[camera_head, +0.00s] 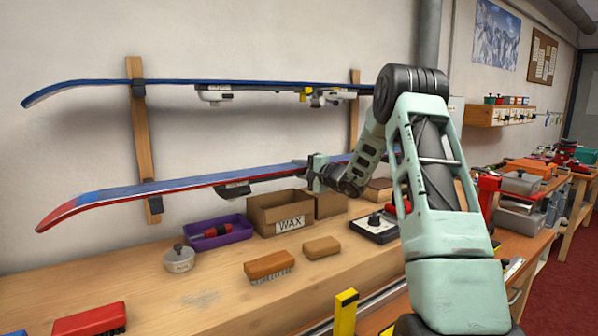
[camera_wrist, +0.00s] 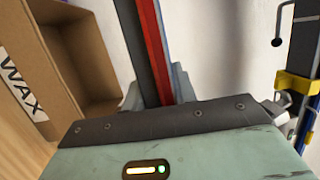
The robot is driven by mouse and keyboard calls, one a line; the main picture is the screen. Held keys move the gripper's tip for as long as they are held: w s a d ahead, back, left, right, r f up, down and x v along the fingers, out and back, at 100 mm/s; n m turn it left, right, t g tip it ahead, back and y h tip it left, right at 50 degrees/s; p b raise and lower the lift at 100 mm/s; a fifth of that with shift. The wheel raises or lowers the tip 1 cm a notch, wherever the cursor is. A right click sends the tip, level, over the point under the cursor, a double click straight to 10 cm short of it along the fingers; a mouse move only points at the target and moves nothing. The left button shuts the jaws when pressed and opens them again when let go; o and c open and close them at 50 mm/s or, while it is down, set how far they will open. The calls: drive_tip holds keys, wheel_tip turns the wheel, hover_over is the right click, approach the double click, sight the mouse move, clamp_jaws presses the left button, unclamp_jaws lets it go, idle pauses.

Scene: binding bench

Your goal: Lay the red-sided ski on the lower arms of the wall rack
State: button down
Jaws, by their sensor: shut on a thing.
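The red-sided ski (camera_head: 130,195), blue on top with a red edge, stretches across the head view at the lower level of the wall rack (camera_head: 142,135). Its curved tip is at the left, and its binding (camera_head: 232,190) hangs below it. My gripper (camera_head: 318,174) is shut on the ski right of this binding. The wrist view shows the ski's red side (camera_wrist: 154,45) between my fingers. The ski crosses the left post near its dark lower arm (camera_head: 150,188); I cannot tell whether they touch. The right lower arm is hidden behind my arm.
A blue ski (camera_head: 170,83) lies on the upper arms, its bindings hanging beneath. On the bench (camera_head: 200,297) below are a WAX box (camera_head: 278,212), a purple tray (camera_head: 215,234), a lidded tin (camera_head: 178,260) and brushes (camera_head: 268,265). Bare wall shows between the ski levels.

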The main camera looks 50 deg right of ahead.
drive_tip(key=shift+r, duration=0.2)
drive_tip(key=c, duration=1)
unclamp_jaws()
drive_tip(key=shift+c, duration=0.2)
drive_tip(key=shift+f, duration=0.35)
drive_tip(key=s+b, duration=0.4)
drive_tip(key=s, duration=1.3)
drive_tip(key=shift+s+d+r+b, duration=0.2)
drive_tip(key=shift+d+b, duration=0.05)
drive_tip(key=shift+b, duration=0.05)
